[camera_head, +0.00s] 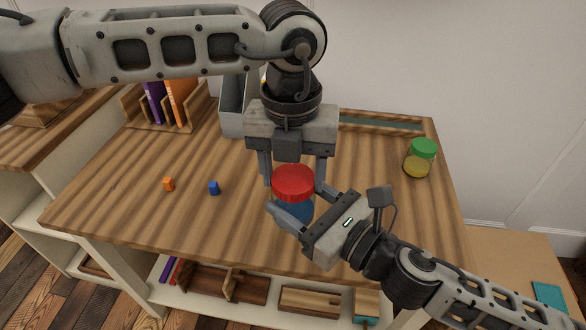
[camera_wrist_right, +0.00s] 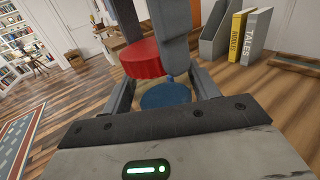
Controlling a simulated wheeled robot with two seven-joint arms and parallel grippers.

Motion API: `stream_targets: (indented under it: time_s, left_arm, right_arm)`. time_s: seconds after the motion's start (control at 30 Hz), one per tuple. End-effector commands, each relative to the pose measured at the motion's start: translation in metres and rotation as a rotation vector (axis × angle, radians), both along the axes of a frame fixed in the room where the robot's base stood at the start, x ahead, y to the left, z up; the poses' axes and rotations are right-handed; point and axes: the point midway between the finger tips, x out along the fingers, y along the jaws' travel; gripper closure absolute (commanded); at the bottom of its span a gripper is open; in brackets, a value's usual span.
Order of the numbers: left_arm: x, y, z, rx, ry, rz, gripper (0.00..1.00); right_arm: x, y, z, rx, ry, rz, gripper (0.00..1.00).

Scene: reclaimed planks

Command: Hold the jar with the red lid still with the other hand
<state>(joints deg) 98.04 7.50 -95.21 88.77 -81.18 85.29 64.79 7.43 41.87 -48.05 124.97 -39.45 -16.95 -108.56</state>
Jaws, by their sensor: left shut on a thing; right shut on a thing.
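The jar with the red lid (camera_head: 293,181) stands near the middle of the wooden table, with blue showing in its body (camera_head: 307,209). My left gripper (camera_head: 292,174) comes down from above, shut with its fingers on either side of the red lid. My right gripper (camera_head: 298,198) comes from the lower right, shut on the jar's body below the lid. In the right wrist view, the red lid (camera_wrist_right: 141,58) sits above the blue part (camera_wrist_right: 165,95), between the right fingers, partly hidden by a left finger.
A green-lidded jar (camera_head: 420,158) stands at the table's right. A book rack (camera_head: 139,112) and a grey holder (camera_head: 232,122) stand at the back. The table's front left is clear.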

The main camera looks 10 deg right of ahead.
Motion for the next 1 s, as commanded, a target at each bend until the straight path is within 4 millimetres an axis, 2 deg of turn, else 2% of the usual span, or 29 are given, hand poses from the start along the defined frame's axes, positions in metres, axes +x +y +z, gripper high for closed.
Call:
stream_targets:
  time_s: [0.03, 0.7, 1.0]
  left_arm:
    - [0.004, 0.001, 0.002, -0.001, -0.011, 0.006, 0.7]
    - [0.003, 0.001, 0.021, 0.0, -0.008, 0.002, 0.7]
    - [0.001, 0.0, 0.023, 0.001, -0.003, -0.001, 0.7]
  right_arm:
    - [-0.003, 0.002, -0.001, -0.001, 0.002, 0.008, 1.0]
    - [-0.001, 0.0, -0.002, -0.003, 0.004, 0.002, 1.0]
    - [0.0, 0.0, 0.0, -0.001, 0.0, 0.0, 1.0]
